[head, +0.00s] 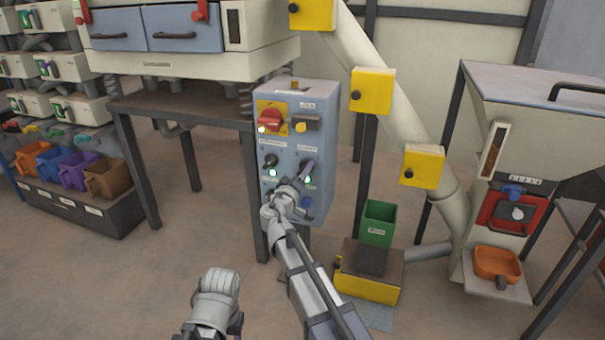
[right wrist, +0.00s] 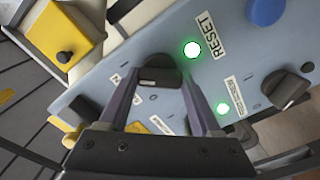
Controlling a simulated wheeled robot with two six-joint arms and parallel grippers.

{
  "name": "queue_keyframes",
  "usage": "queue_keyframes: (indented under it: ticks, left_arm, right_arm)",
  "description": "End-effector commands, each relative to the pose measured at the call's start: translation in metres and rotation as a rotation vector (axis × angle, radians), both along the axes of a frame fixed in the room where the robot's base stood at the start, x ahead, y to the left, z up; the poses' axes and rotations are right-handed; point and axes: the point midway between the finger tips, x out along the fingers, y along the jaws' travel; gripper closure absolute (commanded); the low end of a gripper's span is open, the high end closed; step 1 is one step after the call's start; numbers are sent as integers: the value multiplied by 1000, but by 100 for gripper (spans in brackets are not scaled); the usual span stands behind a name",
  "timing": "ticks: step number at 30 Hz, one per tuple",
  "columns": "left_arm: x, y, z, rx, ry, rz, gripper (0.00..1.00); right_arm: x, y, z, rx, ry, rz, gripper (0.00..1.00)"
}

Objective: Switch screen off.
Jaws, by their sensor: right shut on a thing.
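The grey-blue control box (head: 264,100) stands in the middle of the head view. My right gripper (head: 305,170) reaches it from below and is shut on a black rotary knob on the right of its face. In the right wrist view both fingers of the gripper (right wrist: 160,92) flank this black knob (right wrist: 158,72); the labels beside it are too small or covered to read. A second black knob (head: 270,160) sits to the left and also shows in the right wrist view (right wrist: 284,88). My left gripper (head: 218,282) hangs low, away from the box; its jaws are unclear.
The box also bears a red switch (head: 269,121) on a yellow plate, a blue button (right wrist: 265,10) and a lit green lamp (right wrist: 191,50) by RESET. A table leg (head: 258,210) stands close left. A green bin (head: 378,224) is at right. The floor in front is open.

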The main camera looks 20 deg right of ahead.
Motion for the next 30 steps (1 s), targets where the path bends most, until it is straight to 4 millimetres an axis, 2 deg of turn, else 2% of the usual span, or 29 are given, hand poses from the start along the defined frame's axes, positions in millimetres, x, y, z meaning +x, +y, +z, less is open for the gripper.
queue_keyframes:
  ticks: [8,30]
  left_arm:
    - [0,0,0,0,0,0,48]
    - [0,0,0,0,0,0,48]
  right_arm:
    - [0,0,0,-100,68,1,91]
    - [0,1,0,-670,453,1,91]
